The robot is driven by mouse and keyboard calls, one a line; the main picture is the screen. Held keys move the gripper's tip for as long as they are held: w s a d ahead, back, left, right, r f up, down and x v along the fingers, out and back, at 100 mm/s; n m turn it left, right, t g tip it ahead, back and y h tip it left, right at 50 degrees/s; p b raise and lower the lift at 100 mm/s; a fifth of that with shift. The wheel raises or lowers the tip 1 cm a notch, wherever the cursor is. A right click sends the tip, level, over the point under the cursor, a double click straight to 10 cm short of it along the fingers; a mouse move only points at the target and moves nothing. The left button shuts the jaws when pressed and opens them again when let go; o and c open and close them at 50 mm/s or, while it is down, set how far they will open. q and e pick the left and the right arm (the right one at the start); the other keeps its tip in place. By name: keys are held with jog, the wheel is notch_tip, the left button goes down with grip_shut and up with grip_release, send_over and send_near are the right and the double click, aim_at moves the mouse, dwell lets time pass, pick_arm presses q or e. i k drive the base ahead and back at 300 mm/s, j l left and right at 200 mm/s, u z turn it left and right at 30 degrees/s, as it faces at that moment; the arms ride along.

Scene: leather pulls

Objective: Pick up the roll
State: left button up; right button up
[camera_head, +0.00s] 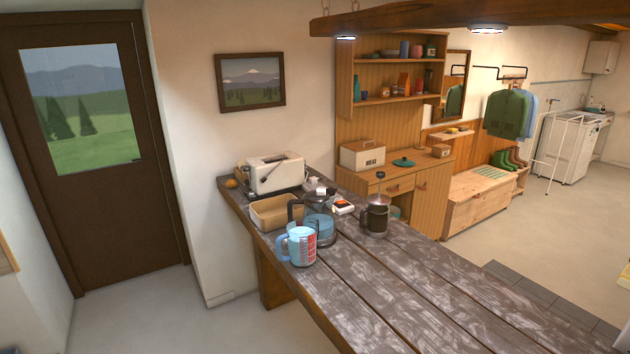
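A small round orange-brown thing (231,183), which looks like the roll, sits at the far left corner of the wooden counter (400,290). It lies to the left of the white toaster (275,174). It is too small here to make out its detail. Neither of my grippers shows in the head view.
A tan tray (268,215), a glass jug or kettle (318,222), a blue measuring jug (301,246) and a dark press pot (376,218) crowd the counter's far end. The near part is clear. A wooden hutch (425,205) stands behind. A beam (420,18) hangs overhead.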

aim_at(231, 184)
jog(key=i+j+z, duration=0.15)
jog(key=i+j, duration=0.2)
jog(key=i+j+z, duration=0.1)
jog(key=i+j, duration=0.2)
jog(key=i+j+z, duration=0.15)
jog(key=i+j, duration=0.15)
jog(key=j, duration=0.25)
jog(key=i+j+z, duration=0.15)
jog(key=i+j, duration=0.15)
jog(key=j, duration=0.15)
